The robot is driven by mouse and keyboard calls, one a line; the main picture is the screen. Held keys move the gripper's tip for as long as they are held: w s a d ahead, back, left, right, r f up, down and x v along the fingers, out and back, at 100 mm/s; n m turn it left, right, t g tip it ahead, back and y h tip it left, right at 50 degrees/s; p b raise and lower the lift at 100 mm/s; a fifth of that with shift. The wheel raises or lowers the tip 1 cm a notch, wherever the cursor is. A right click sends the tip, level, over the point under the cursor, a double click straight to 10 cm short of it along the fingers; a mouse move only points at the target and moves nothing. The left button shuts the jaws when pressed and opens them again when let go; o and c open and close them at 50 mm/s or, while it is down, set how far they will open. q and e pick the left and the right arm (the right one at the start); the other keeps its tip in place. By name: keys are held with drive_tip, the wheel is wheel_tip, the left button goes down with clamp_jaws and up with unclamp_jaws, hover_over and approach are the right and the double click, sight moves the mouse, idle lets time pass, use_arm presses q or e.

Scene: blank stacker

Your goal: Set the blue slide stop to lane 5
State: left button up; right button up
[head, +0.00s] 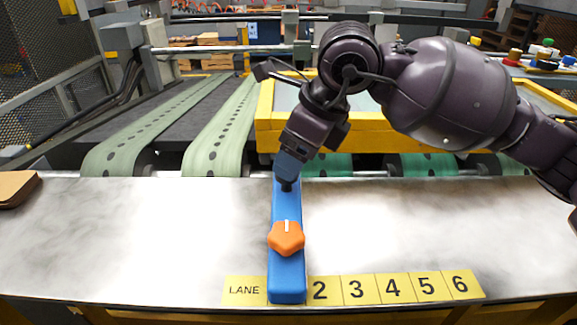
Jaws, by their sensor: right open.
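The blue slide stop (286,275) is a long narrow bar lying front to back on the metal table. An orange knob (286,239) with a white mark sits on its upper face. Its front end lies between the LANE label and the 2 label, covering the spot before 2. The lane 5 label (428,287) is clear, to the right of the bar. My right gripper (287,184) is open and points down at the far end of the bar, behind the knob. Whether its fingers touch the bar cannot be told. My left gripper is not in view.
Yellow lane labels run along the front edge of the metal table (130,230). The table is bare right of the bar. A yellow-framed box (390,138) and green belts (218,135) stand behind it. A brown stack (17,187) lies at the left edge.

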sight(287, 212)
drive_tip(key=shift+x, duration=1.65)
drive_tip(key=shift+c, duration=0.3)
